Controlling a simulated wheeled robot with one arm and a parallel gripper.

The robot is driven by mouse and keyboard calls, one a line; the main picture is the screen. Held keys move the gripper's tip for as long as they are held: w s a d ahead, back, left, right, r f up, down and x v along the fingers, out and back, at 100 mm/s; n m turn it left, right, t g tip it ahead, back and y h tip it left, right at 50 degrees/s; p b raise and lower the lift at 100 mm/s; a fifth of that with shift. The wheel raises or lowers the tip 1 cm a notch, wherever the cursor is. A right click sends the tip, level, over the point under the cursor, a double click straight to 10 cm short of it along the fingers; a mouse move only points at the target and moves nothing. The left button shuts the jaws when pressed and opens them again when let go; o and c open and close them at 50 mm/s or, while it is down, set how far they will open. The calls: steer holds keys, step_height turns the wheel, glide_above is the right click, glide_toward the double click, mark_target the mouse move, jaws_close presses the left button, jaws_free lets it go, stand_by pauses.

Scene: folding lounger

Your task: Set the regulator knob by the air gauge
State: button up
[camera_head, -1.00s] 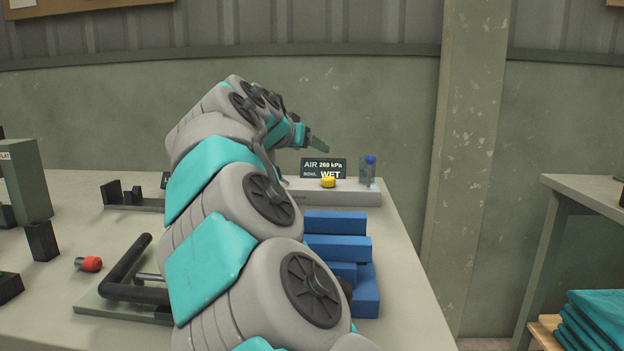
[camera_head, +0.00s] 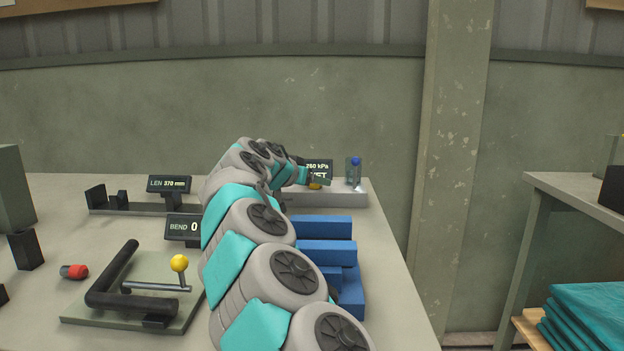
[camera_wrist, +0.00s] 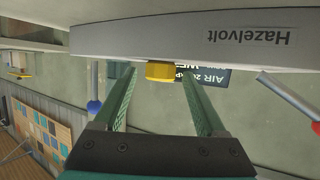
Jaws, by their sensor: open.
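The yellow regulator knob (camera_head: 315,186) is on a grey unit (camera_head: 336,198) at the back of the bench. The dark air gauge display (camera_head: 320,166) behind it reads 260 kPa; my gripper covers part of it. In the wrist view, which is upside down, the knob (camera_wrist: 160,71) shows between the two green fingertips, with a gap on each side. My gripper (camera_wrist: 159,82) is open and empty. In the head view my gripper (camera_head: 319,180) is at the knob and partly hides it. I cannot tell whether a finger touches it.
Blue blocks (camera_head: 326,252) lie stacked in front of the unit. A bending jig with a yellow-ball lever (camera_head: 179,263) and a red-tipped piece (camera_head: 75,271) are at left. A shelf (camera_head: 575,192) is at right.

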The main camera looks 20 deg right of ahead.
jaws_close()
stand_by(0.7)
